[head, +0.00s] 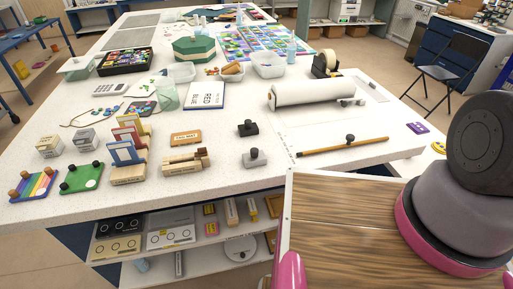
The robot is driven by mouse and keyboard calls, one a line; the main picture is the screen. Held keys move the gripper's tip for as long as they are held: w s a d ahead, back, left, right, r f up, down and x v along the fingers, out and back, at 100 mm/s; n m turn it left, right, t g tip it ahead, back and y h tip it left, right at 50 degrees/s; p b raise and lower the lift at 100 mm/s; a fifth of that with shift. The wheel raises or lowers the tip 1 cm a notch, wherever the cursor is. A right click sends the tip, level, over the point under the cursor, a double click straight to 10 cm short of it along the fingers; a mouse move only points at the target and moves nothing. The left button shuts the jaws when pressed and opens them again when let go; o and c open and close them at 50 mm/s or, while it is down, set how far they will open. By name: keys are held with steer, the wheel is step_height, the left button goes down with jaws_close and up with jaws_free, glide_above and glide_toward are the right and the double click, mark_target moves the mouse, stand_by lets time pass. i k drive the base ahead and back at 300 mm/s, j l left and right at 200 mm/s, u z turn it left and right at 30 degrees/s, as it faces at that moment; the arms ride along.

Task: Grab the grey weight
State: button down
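The grey weight (255,159) is a light grey block with a round dark knob on top. It stands upright on the white table (222,172), near its front edge and right of the middle. A black weight (247,128) of similar shape stands just behind it, apart from it. Nothing touches the grey weight.
Right of the weight lie a wooden rod (343,147) with a black knob and a white roll (312,92). Left are a wooden block with a brush (186,161) and card stands (128,160). A stocked shelf (193,240) is below. A folding chair (452,70) stands right.

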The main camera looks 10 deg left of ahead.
mark_target(255, 157)
steer(key=l+u, duration=0.25)
steer(key=l, duration=0.25)
steer(key=l+u, duration=0.2)
steer(key=l, duration=0.25)
steer(key=k+l+u, duration=0.25)
steer(key=l, duration=0.25)
steer(key=l+u, duration=0.2)
steer(key=l, duration=0.25)
